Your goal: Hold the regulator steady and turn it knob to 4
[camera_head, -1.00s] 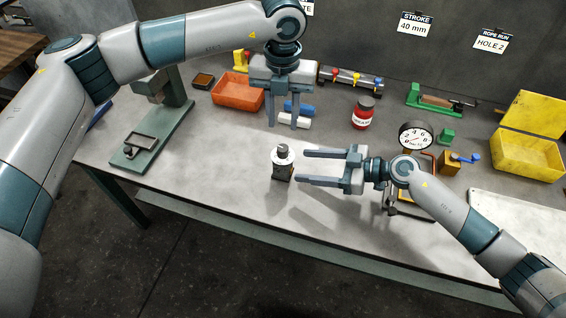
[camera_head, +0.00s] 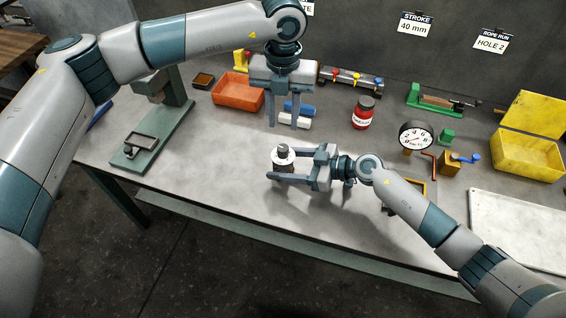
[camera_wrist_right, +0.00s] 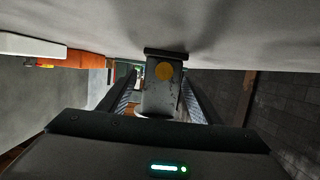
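The regulator (camera_head: 283,157) is a small dark block with a pale round dial and a grey knob on top, upright on the bench. My right gripper (camera_head: 281,167) reaches in from the right with its fingers on either side of the regulator body. In the right wrist view the regulator body (camera_wrist_right: 162,90) stands between the two fingers with slim gaps, so the gripper looks open. My left gripper (camera_head: 283,124) points down behind and above the regulator, its fingers spread and empty. The dial markings are too small to read.
A pressure gauge (camera_head: 416,137) stands to the right, near a red jar (camera_head: 363,113). A green press stand (camera_head: 155,142) is at left. Bench space left of the regulator is clear.

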